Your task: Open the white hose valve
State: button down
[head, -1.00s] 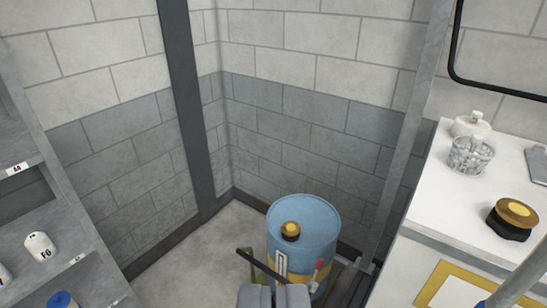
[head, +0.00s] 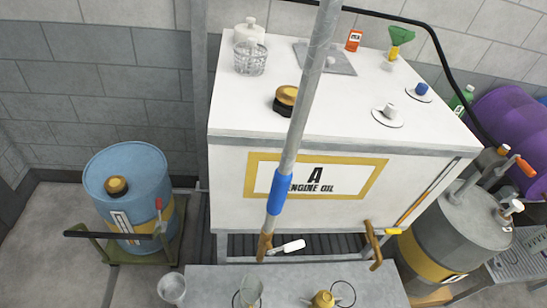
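A white lever (head: 290,247) lies roughly level below the front of the white tank. It meets a brass fitting (head: 265,246) at the lower end of a slanting grey pipe with a blue band. A second white-tipped handle (head: 513,206) stands on top of the grey drum at the right. No label shows which of these is the white hose valve. My gripper does not show in the current view, so its opening and anything in it are hidden.
The white tank (head: 330,205) marked "A ENGINE OIL" has another brass tap (head: 373,245). A grey bench (head: 345,285) with cups stands in front. A blue drum (head: 140,175) on a cart is left, a grey drum (head: 455,240) right. Floor is clear at far left.

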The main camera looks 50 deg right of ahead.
aim_at(295, 245)
jog(key=u, duration=0.25)
jog(key=k, duration=0.65)
jog(key=z, duration=1)
